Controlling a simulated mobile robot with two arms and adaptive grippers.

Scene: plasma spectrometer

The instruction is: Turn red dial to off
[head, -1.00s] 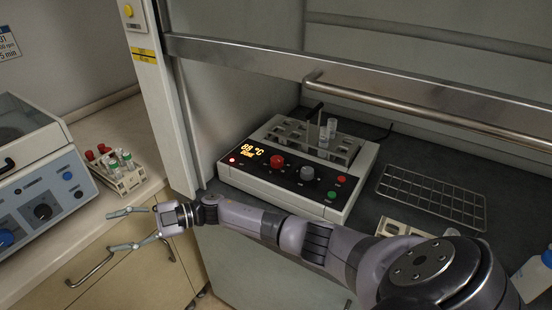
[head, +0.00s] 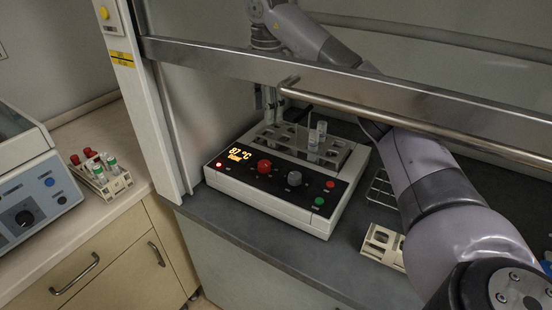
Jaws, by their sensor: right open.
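The red dial (head: 264,167) is on the black front panel of a white heating block (head: 315,218), just right of an orange display (head: 240,154) that reads about 87 °C. The dial is in plain sight, but its pointer is too small to read. My right arm enters from the right and bends behind the fume hood sash. My right gripper (head: 271,108) points down at the back left of the block, beyond and above the dial and apart from it. It is open and empty; the sash's metal bar hides part of it. My left gripper is not in view.
A grey dial (head: 294,178), a red button (head: 330,184) and a green button (head: 319,201) share the panel. Vials stand in the block's rack (head: 334,152). The sash handle (head: 400,122) crosses in front. A tube rack (head: 104,181) stands on the left counter.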

